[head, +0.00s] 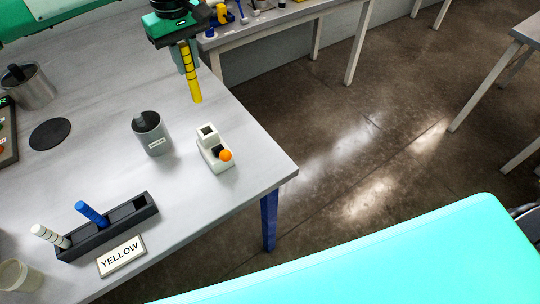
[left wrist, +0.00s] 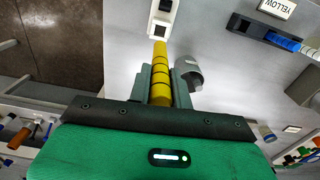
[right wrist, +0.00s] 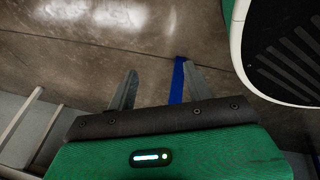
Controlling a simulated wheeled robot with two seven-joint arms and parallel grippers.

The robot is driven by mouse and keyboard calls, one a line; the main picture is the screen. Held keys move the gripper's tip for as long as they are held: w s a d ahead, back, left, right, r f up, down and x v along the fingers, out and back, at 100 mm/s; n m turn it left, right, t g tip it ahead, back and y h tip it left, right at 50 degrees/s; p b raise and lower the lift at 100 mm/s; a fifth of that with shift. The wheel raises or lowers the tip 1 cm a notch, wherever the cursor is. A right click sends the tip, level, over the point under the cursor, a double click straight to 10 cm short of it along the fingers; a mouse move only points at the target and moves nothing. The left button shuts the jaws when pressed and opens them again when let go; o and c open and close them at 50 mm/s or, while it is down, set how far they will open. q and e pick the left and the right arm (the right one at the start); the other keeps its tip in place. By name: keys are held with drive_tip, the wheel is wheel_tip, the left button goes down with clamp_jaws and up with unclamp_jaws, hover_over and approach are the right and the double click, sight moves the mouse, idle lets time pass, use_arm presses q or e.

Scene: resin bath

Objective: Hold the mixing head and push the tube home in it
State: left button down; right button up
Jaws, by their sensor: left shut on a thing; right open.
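My left gripper (head: 187,60) is shut on the yellow tube (head: 192,82), which has dark rings and points down. The tube's lower end is behind the mixing head in the head view, apart from it. The tube also shows between the fingers in the left wrist view (left wrist: 160,68). My right gripper (right wrist: 159,70) is open and empty over the floor.
A dark rack (head: 108,232) holds a blue tube (head: 91,214) and a white tube (head: 50,236). A YELLOW sign (head: 121,256) lies before it. A grey cup (head: 155,139) stands left of the mixing head. A blue table leg (right wrist: 177,82) shows near my right gripper.

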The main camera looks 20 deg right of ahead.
sight(225, 154)
drive_tip(key=w+d+r+n+t+y, duration=0.25)
drive_tip(key=w+r+n+t, duration=0.85)
drive_tip(key=w+r, duration=1.4)
drive_tip(key=w+a+r+n+g+y, duration=0.1)
drive_tip(key=w+a+r+n+y, duration=0.25)
drive_tip(key=r+n, duration=0.4)
drive_tip(key=w+a+r+n+y, duration=0.2)
drive_tip(key=w+r+n, duration=0.2)
drive_tip(key=r+n, duration=0.4)
drive_tip(key=a+r+n+y, duration=0.1)
drive_tip(key=a+r+n, duration=0.1)
drive_tip(key=r+n, duration=0.1)
drive_tip(key=s+a+r+n+g+y, duration=0.1)
drive_tip(key=a+r+n+y, duration=0.1)
drive_tip(key=r, duration=0.3)
drive_tip(key=a+r+n+g+y, duration=0.1)
drive_tip(key=a+r+n, duration=0.2)
drive_tip(key=r+n, duration=0.1)
drive_tip(key=shift+s+r+y, duration=0.3)
drive_tip(key=shift+s+y, duration=0.1)
drive_tip(key=s+a+r+n+g+y, duration=0.3)
drive_tip(key=s+a+r+n+g, duration=0.1)
drive_tip(key=s+a+n, duration=0.25)
drive_tip(key=shift+n+g+y, duration=0.3)
drive_tip(key=x, duration=1.3)
drive_tip(key=shift+s, duration=0.1)
